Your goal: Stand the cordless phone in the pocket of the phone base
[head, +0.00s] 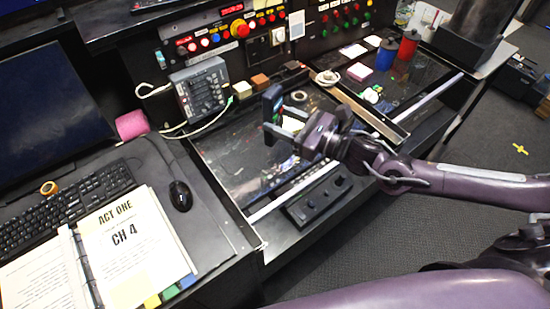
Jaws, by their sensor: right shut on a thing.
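The cordless phone (271,104) is dark with a bluish face and is held roughly upright, slightly tilted, above the glossy black desk panel. A grey keypad unit (199,90) with a white cord stands to the left of the phone, against the upright console. I cannot tell for sure whether this unit is the phone base, and no pocket shows clearly. The phone and the unit look apart. My left gripper is not in view.
Small blocks (260,81), a tape roll (299,96) and a coiled cord (327,78) lie behind the phone. A black knob box (318,198) sits in front. The binder (127,246), keyboard (75,209) and mouse (180,195) fill the left desk. The dark panel (232,160) is mostly clear.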

